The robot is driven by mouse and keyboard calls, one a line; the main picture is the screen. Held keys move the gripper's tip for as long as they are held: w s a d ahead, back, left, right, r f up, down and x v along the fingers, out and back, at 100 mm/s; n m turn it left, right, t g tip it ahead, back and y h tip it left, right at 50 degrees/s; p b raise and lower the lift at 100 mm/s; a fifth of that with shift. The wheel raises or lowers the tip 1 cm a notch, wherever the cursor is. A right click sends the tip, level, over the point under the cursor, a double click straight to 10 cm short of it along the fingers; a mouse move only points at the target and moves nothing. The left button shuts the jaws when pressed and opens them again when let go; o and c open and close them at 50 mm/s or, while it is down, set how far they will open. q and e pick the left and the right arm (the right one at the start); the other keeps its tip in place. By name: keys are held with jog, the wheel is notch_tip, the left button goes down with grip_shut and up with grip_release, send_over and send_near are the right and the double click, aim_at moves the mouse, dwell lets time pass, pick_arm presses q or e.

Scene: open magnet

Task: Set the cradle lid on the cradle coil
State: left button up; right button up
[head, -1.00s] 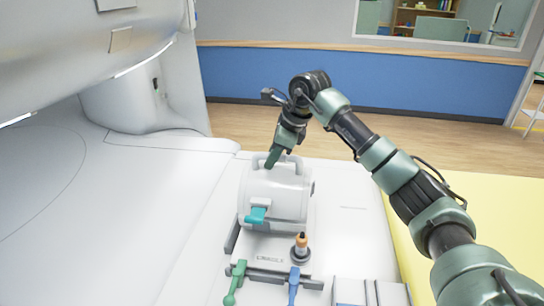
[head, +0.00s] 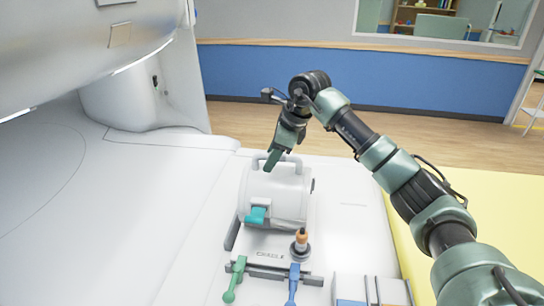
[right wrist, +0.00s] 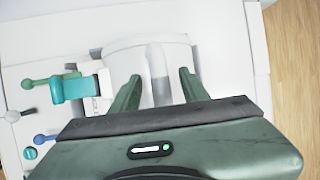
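The cradle lid (head: 287,185) is a white curved shell with a loop handle (head: 257,162) on top and a teal latch (head: 257,214) at its front. It sits level over the cradle coil base (head: 267,254); the coil is mostly hidden under it, and I cannot tell if the seam is fully closed. My right gripper (head: 276,160) is at the handle, pointing down. In the right wrist view, the fingers (right wrist: 160,84) are apart, one on each side of the white handle bar, with gaps showing. The lid (right wrist: 120,58) is below them. My left gripper is out of view.
A green lever (head: 235,280), a blue lever (head: 293,285) and an orange-topped knob (head: 301,243) stand before the coil. A box (head: 370,290) is at the front right. The white scanner housing (head: 100,50) rises at left. The tabletop right of the coil is clear.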

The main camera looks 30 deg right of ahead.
aim_at(282, 176)
jog(key=shift+f, duration=0.15)
jog(key=shift+s+d+r, duration=0.1)
jog(key=shift+d+r, duration=0.05)
jog(key=shift+r, duration=0.25)
jog(key=b+v, duration=0.2)
jog(key=v, duration=0.5)
jog(key=shift+s, duration=0.1)
